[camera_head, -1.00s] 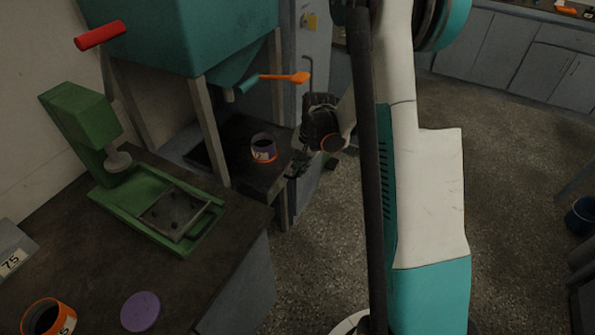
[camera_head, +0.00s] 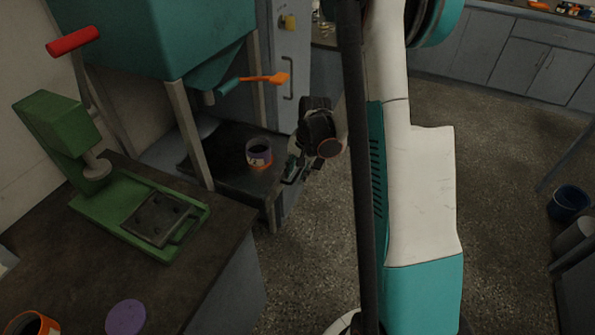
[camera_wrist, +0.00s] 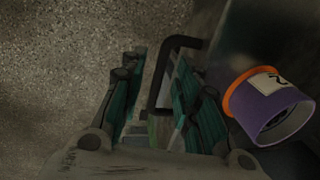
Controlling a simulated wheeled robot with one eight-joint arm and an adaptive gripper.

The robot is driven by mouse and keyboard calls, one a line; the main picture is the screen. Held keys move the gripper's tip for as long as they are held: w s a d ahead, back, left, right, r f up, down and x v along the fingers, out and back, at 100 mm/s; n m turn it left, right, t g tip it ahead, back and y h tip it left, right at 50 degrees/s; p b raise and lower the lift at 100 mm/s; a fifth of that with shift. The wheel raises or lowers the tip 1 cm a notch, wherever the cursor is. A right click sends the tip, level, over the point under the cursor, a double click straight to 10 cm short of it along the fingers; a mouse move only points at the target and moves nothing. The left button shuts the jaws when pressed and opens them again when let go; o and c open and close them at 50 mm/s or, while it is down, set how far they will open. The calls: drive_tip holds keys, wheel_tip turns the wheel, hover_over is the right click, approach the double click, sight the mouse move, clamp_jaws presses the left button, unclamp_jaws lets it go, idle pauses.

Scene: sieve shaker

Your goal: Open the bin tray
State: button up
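The bin tray (camera_head: 228,165) is a dark, flat tray under the teal hopper. A purple-and-orange container (camera_head: 259,154) stands on it and also shows at the right of the wrist view (camera_wrist: 268,102). A dark bent handle (camera_wrist: 168,62) is at the tray's front side in the wrist view. My gripper (camera_head: 292,170) is at the tray's right edge, beside the container. In the wrist view my gripper (camera_wrist: 160,98) has its teal fingers apart, with the handle between them. I cannot tell whether either finger touches it.
The teal hopper (camera_head: 165,35) stands on grey legs above the tray, with an orange-handled lever (camera_head: 265,78). A green press (camera_head: 130,205) and a purple lid (camera_head: 126,317) are on the left bench. A blue bucket (camera_head: 568,203) stands at right. The middle floor is clear.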

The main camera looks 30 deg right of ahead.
drive_tip(key=shift+r, duration=0.1)
wheel_tip(320, 180, up, 12)
drive_tip(key=s+d, duration=0.1)
drive_tip(key=s, duration=0.1)
drive_tip(key=shift+d+f, duration=0.15)
drive_tip(key=shift+f, duration=0.05)
idle(0.3)
idle(0.4)
